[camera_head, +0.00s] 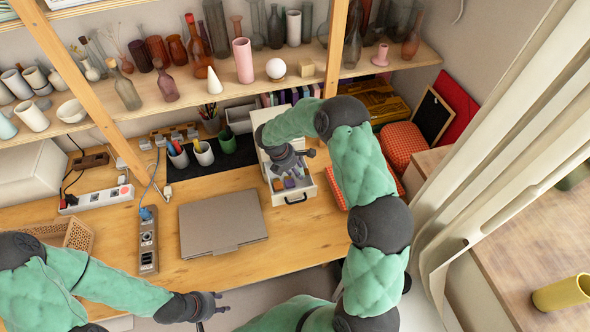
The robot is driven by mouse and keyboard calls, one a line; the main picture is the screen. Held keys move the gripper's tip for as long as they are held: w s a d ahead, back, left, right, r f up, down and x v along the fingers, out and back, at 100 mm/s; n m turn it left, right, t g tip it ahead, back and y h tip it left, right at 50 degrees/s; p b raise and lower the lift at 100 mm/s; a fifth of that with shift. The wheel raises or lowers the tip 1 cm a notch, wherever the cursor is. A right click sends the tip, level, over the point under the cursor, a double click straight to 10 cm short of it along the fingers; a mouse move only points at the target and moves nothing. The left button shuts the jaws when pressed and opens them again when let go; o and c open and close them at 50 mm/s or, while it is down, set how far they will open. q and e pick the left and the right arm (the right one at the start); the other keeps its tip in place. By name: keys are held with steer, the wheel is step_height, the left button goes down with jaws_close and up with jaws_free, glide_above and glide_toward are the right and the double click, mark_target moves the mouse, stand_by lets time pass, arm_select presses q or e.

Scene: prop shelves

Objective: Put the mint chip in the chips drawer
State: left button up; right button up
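A small white drawer unit (258,128) stands on the desk, and its lower drawer (312,190) is pulled open. The drawer has a dark handle at its front. Small coloured chips (289,183), orange and purple among them, lie inside. My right gripper (299,170) points down over the open drawer; its fingertips are too small and dark to tell whether they are open or hold anything. I cannot make out a mint chip. My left gripper (223,302) is near the desk's front edge, with its fingers apart and empty.
A closed grey laptop (222,222) lies left of the drawer, beside a power strip (148,240). Pen cups (203,153) stand on a black mat behind. Shelves of vases are above. A red patterned box (402,142) is to the right.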

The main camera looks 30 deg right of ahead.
steer(key=shift+f, duration=0.2)
steer(key=o, duration=0.8)
steer(key=shift+r, duration=0.15)
steer(key=shift+r, duration=0.3)
steer(key=p+v, duration=0.1)
steer(key=v, duration=1.1)
